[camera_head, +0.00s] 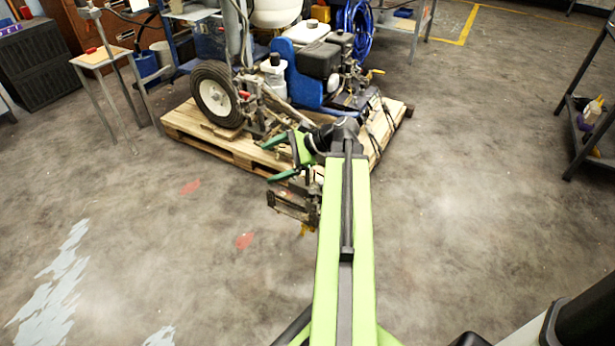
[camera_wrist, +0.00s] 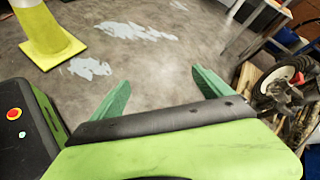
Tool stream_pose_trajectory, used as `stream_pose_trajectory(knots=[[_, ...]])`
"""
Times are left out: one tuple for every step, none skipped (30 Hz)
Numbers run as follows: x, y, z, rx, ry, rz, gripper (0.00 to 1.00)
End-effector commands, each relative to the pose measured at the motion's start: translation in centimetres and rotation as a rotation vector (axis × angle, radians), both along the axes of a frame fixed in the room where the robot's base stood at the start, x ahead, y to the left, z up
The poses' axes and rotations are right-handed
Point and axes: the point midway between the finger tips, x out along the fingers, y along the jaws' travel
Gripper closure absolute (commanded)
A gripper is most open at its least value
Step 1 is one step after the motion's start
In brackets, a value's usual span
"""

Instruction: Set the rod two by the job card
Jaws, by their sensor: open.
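The line striper (camera_head: 318,62) stands on a wooden pallet (camera_head: 225,145), with a big wheel (camera_head: 215,94), a blue frame and an engine. The wheel also shows at the right edge of the wrist view (camera_wrist: 280,78). A dark bracket (camera_head: 290,207) with a yellow tip sits low at the pallet's front, partly behind my arm. I cannot pick out the rod or read any job card. My gripper (camera_head: 268,162) is open, with green fingers apart, in front of the pallet and left of my arm. In the wrist view the gripper (camera_wrist: 163,90) has only floor between its fingers.
A small wooden-topped stand (camera_head: 101,58) and a blue bucket (camera_head: 146,66) are at the left. A dark shelf with bottles (camera_head: 592,112) stands at the right. A yellow cone (camera_wrist: 45,32) shows in the wrist view.

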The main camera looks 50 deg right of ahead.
Motion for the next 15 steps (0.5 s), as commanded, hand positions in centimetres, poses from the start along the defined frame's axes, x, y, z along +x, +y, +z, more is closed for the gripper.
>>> stream_pose_trajectory(knots=[[-2.0,-4.0,-4.0,0.106,-0.025,-0.124,0.11],[-3.2,-6.0,-4.4,0.174,-0.042,-0.192,0.11],[-4.8,-8.4,-4.6,0.257,-0.067,-0.268,0.11],[-6.0,-10.0,-4.7,0.316,-0.084,-0.318,0.11],[-7.2,-11.5,-4.7,0.37,-0.103,-0.361,0.11],[-8.9,-13.3,-4.8,0.435,-0.128,-0.414,0.11],[-10.1,-14.5,-4.9,0.48,-0.147,-0.447,0.11],[-11.2,-15.6,-4.9,0.521,-0.165,-0.476,0.11],[-12.7,-16.8,-4.8,0.57,-0.188,-0.508,0.11],[-13.6,-17.6,-4.7,0.602,-0.203,-0.528,0.11],[-14.4,-18.2,-4.6,0.628,-0.214,-0.544,0.11],[-15.2,-18.8,-4.4,0.654,-0.228,-0.559,0.11],[-15.7,-19.1,-4.2,0.671,-0.235,-0.567,0.11],[-16.0,-19.4,-4.0,0.681,-0.241,-0.572,0.11],[-16.2,-19.5,-3.8,0.69,-0.244,-0.576,0.11]])
